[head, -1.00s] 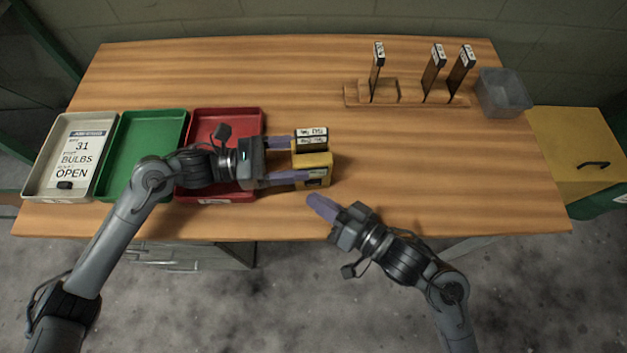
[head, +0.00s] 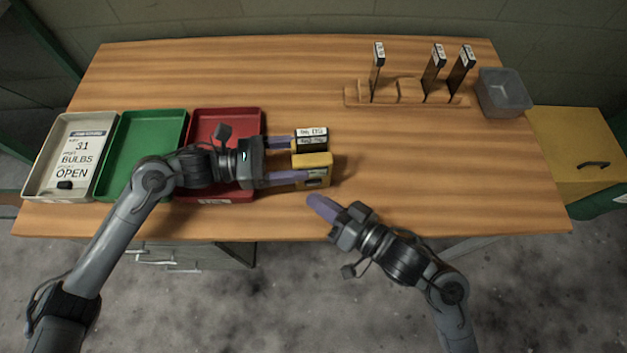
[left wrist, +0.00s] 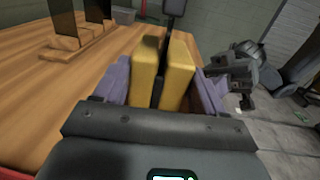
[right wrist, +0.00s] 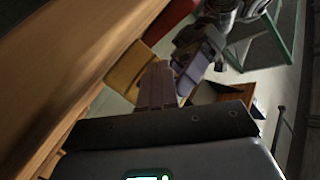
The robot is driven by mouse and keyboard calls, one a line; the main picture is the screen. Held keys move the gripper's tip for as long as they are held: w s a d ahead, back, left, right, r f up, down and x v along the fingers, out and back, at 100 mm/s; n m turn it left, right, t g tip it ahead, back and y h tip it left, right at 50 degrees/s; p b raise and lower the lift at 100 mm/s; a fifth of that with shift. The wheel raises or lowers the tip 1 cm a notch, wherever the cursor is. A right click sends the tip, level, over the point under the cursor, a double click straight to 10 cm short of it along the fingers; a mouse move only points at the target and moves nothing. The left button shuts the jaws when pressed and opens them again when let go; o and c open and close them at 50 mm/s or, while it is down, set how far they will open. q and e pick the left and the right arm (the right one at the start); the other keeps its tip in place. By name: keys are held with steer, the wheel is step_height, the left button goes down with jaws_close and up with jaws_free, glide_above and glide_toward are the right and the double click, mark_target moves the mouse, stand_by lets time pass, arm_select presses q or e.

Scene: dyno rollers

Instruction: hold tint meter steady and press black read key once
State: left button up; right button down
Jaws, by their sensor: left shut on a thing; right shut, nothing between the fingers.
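The yellow tint meter (head: 313,160) stands on the table near its front edge, right of the red tray. It also shows in the right wrist view (right wrist: 128,68). In the left wrist view it appears as two yellow slabs (left wrist: 179,75) with a dark slot between them. A white-labelled dark top (head: 311,134) shows at its far side. My left gripper (head: 290,161) is shut on the meter from the left. My right gripper (head: 313,200) is shut and empty, just in front of the meter and apart from it. I cannot make out the black read key.
Red (head: 226,113), green (head: 146,118) and cream trays (head: 55,165) stand at the left. A wooden rack (head: 352,96) with three upright labelled strips and a grey bin (head: 503,92) stand at the back right. The table's middle and right are clear.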

steer(key=shift+w+a, duration=0.1)
steer(key=shift+w, duration=0.7)
stand_by(1.5)
steer(key=shift+s, duration=0.85)
steer(key=shift+s+d, duration=0.15)
steer(key=shift+s, duration=1.1)
steer(key=shift+s+d, duration=0.15)
steer(key=shift+s, duration=1.1)
arm_select(q)
steer(key=o, duration=0.9)
